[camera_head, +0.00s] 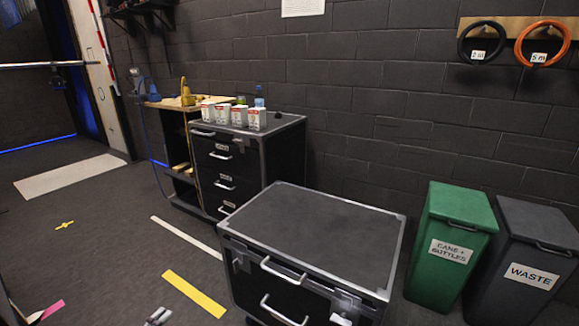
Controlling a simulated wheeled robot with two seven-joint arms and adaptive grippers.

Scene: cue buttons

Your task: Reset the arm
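No cue button can be made out in the head view. A small grey two-part piece (158,317) shows at the bottom edge, left of the black case. It may be the tip of my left gripper, but too little shows to tell whether it is open or shut. My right gripper is not in view. I see nothing held.
A black case (310,225) with a bare top stands at bottom centre. Behind it, a drawer cabinet (285,125) carries several small white boxes (222,114). Green (455,235) and grey (535,255) bins stand right. The floor at left is mostly clear, with tape strips (194,293).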

